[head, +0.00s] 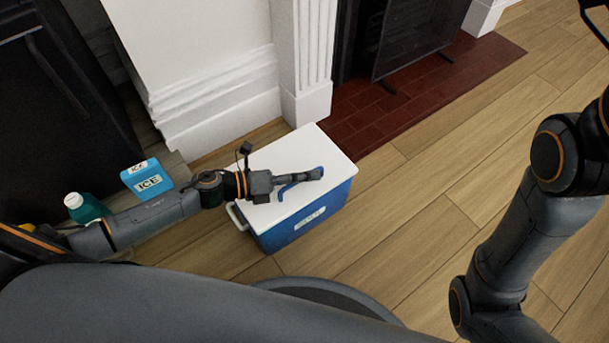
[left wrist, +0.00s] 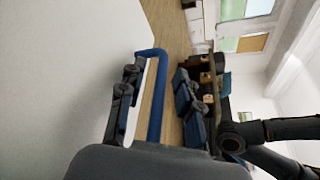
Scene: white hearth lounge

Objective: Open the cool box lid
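The cool box (head: 325,215) is a blue box with a white lid (head: 315,150), standing on the floor in the head view. The lid lies flat on it and looks closed. A blue bar handle (head: 289,187) shows at the lid, and in the left wrist view the handle (left wrist: 161,75) stands out from the white surface. My left gripper (head: 312,175) is above the lid. In the left wrist view my left gripper (left wrist: 157,108) has its fingers apart, one on each side of the blue bar. Contact cannot be told. My right gripper is not clearly visible.
A blue ICE carton (head: 149,184) and a teal bottle (head: 88,210) with a white cap stand left of the cool box. The white fireplace surround (head: 306,100) and red hearth (head: 400,100) are behind it. Wooden floor (head: 420,230) is clear to its right.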

